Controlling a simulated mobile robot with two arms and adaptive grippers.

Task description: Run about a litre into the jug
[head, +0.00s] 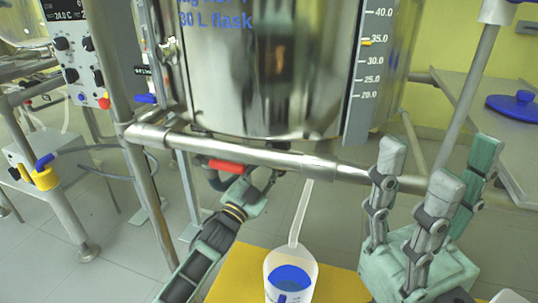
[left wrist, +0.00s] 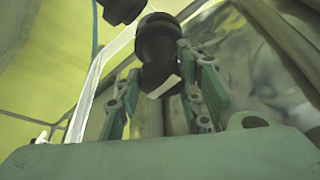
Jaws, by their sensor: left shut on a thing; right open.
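The steel-looking vessel (head: 270,60) marked "30 L flask" fills the top of the head view, with a level scale (head: 368,70) on its right. A red lever (head: 226,166) shows below it. My left gripper (head: 254,190) is under the vessel, shut on a black valve part (left wrist: 158,50) that shows between its fingers in the left wrist view. A pale tube (head: 301,212) runs down to the mouth of the white jug (head: 276,262). Blue shows inside the jug; its level cannot be read. My right gripper (head: 432,172) is open and empty, right of the jug.
The jug stands on a yellow surface (head: 235,278). A steel frame rail (head: 270,157) crosses below the vessel. A control box (head: 78,55) is at the left. A bench (head: 470,98) with a blue lid (head: 514,105) is at the right.

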